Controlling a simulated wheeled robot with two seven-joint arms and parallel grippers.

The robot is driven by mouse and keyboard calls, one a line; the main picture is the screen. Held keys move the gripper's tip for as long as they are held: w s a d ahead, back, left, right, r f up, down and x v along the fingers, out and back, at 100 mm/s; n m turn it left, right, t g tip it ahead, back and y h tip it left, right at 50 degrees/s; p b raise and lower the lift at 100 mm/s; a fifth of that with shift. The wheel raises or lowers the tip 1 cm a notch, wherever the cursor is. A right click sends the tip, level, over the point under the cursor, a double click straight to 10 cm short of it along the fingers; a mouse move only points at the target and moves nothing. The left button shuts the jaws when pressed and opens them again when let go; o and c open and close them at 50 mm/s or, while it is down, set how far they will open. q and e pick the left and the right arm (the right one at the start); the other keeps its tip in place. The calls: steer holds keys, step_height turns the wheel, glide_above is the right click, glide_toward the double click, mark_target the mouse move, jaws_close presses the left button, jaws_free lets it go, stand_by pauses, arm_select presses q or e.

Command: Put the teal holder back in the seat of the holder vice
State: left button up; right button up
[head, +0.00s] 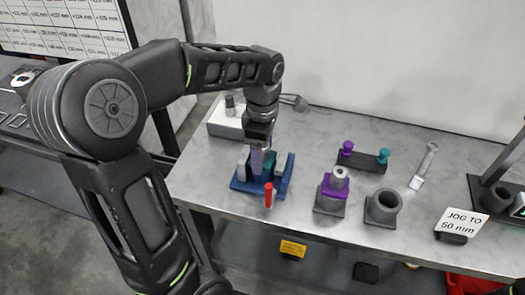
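The holder vice (240,186) is the blue fixture with upright grey-blue jaws and a red handle (269,195), near the left end of the grey table. My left gripper (262,148) points down from above, right over the vice. A small teal part, seemingly the teal holder (268,170), shows between the jaws under the gripper. A pale purple piece stands just in front of it. The fingertips are small and partly hidden, so I cannot tell whether they grip the teal part or whether it is seated. My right gripper is not in view.
A grey block with a purple collar (331,192) and a hollow grey cylinder (382,208) stand right of the vice. Behind them is a dark rack (363,161) with purple and teal knobs. A wrench-like tool (424,166) lies further right. A pale box (226,119) stands behind the vice.

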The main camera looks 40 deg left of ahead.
arm_select(q)
steer(key=shift+o, duration=1.1)
steer(key=shift+f, duration=0.1)
steer(key=shift+r, duration=4)
